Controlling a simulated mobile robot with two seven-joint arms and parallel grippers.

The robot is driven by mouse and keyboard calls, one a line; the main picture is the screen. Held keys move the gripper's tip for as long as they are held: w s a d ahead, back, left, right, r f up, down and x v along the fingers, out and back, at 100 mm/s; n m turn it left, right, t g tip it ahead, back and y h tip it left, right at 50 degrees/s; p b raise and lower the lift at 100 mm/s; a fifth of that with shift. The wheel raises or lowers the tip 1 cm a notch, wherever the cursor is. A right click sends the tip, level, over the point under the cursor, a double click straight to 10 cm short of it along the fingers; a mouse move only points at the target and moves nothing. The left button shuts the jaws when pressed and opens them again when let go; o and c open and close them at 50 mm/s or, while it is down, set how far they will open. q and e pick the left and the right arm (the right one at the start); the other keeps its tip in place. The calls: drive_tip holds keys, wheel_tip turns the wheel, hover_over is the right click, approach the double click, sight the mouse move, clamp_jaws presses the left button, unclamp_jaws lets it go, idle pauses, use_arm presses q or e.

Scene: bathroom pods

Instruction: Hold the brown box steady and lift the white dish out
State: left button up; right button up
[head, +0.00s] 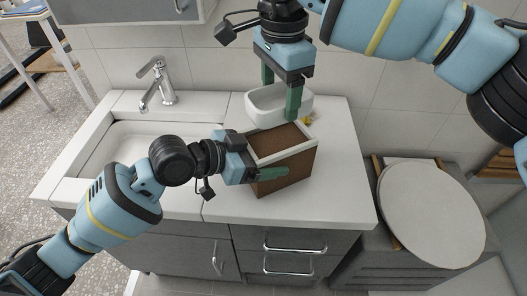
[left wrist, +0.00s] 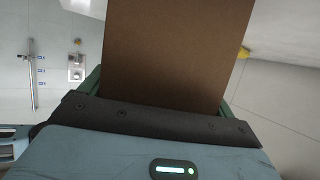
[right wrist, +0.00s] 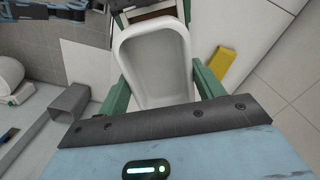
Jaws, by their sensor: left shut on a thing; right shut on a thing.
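The brown box (head: 289,168), with a pale rim, sits on the white counter right of the sink. My left gripper (head: 268,176) is shut on the box from its left side; the box's brown wall (left wrist: 175,50) fills the space between its fingers in the left wrist view. The white dish (head: 262,106) is behind the box and looks raised clear of its opening. My right gripper (head: 281,98) comes from above and is shut on the dish; the dish (right wrist: 152,60) lies between its green fingers in the right wrist view. Its far finger is partly hidden.
A sink with a chrome faucet (head: 157,84) is on the left. A small yellow thing (right wrist: 223,68) lies behind the box near the wall. A round white lid (head: 432,213) is at the lower right. The counter right of the box is clear.

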use_arm(q)
drive_tip(key=o, duration=0.8)
drive_tip(key=shift+o, duration=0.2)
drive_tip(key=v, duration=1.2)
drive_tip(key=shift+r, duration=0.1)
